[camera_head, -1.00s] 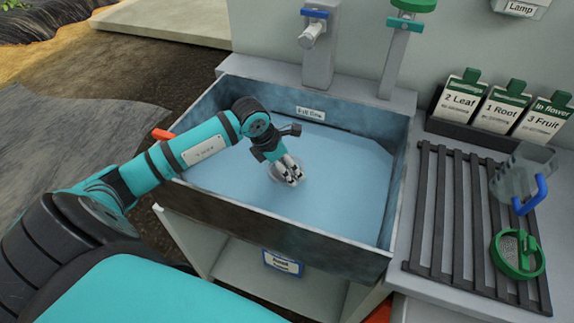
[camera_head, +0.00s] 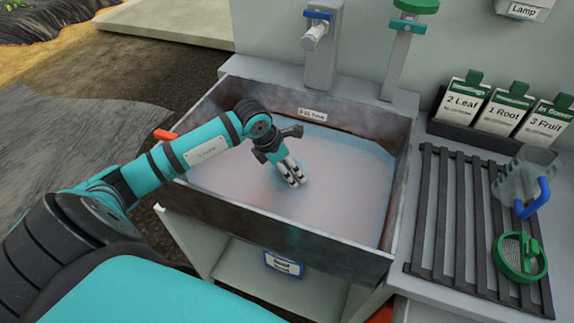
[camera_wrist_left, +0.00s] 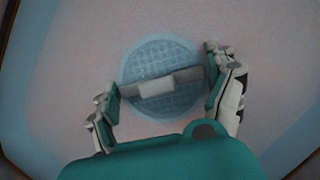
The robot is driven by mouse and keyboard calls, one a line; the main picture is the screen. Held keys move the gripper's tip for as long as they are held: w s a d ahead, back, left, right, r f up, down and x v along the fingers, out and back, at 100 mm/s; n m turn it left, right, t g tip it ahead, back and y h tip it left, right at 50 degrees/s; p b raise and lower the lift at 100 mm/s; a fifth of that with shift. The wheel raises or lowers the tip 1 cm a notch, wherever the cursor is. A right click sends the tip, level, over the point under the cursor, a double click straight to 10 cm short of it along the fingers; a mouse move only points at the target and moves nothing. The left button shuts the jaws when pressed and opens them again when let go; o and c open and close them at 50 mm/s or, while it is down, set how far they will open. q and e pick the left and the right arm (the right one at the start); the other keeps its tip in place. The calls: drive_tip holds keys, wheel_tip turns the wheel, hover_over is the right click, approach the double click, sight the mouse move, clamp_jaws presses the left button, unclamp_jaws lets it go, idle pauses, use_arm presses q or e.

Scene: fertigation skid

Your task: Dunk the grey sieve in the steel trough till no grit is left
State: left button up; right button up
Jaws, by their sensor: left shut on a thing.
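The steel trough (camera_head: 300,245) holds water that looks cloudy and pinkish. My left gripper (camera_head: 294,180) reaches down into the trough near its middle. In the left wrist view the left gripper (camera_wrist_left: 168,88) is shut on the grey bar handle of the round grey sieve (camera_wrist_left: 160,65). The sieve's mesh disc shows bluish through the cloudy water; whether grit is on it I cannot tell. In the head view the sieve is hidden under the water. My right gripper is not in view.
A slatted black rack (camera_head: 455,235) right of the trough bears a green round sieve (camera_head: 519,258) and a clear jug with a blue handle (camera_head: 526,182). Seed packets (camera_head: 500,112) stand behind it. A tap (camera_head: 318,40) rises at the trough's back.

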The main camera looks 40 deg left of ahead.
use_arm(q)
drive_tip(key=shift+r+p, duration=1.9)
drive_tip(key=shift+r, duration=1)
wheel_tip(320, 180, up, 13)
drive_tip(key=p, duration=0.7)
drive_tip(key=shift+f, duration=0.1)
